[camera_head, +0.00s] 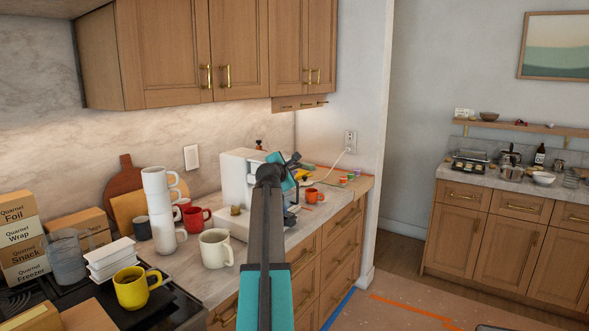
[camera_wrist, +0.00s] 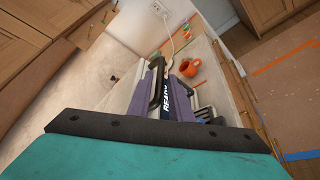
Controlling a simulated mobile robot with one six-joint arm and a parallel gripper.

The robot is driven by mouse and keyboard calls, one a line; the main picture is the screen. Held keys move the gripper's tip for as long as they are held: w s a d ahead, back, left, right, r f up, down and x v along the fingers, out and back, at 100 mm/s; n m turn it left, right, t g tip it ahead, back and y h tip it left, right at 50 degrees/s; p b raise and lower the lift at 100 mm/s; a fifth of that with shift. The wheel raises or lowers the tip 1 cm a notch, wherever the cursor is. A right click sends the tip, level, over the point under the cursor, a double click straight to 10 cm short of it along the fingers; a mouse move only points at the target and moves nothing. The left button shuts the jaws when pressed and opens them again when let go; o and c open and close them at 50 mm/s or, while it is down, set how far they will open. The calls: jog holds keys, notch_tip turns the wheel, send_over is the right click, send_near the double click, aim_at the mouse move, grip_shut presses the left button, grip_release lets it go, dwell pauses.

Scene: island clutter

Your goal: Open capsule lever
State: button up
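The white capsule machine (camera_head: 235,190) stands on the counter, partly hidden behind my arm in the head view. My gripper (camera_head: 287,168) is at its upper right side; the arm hides much of the contact area. In the wrist view, two purple finger-like parts of my gripper (camera_wrist: 163,92) stand apart. A dark bar and a black strip lettered "READY" (camera_wrist: 166,98) show between them, close to the machine. I cannot tell whether the fingers touch the bar, or which part is the capsule lever.
Stacked white mugs (camera_head: 160,205), a red mug (camera_head: 196,218), a cream mug (camera_head: 215,248) and a yellow mug (camera_head: 132,288) crowd the counter to the left. An orange mug (camera_head: 312,196) stands right of the machine. Wooden cabinets (camera_head: 238,50) hang above.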

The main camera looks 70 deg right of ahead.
aim_at(293, 168)
jog(key=shift+x, duration=2.15)
grip_shut()
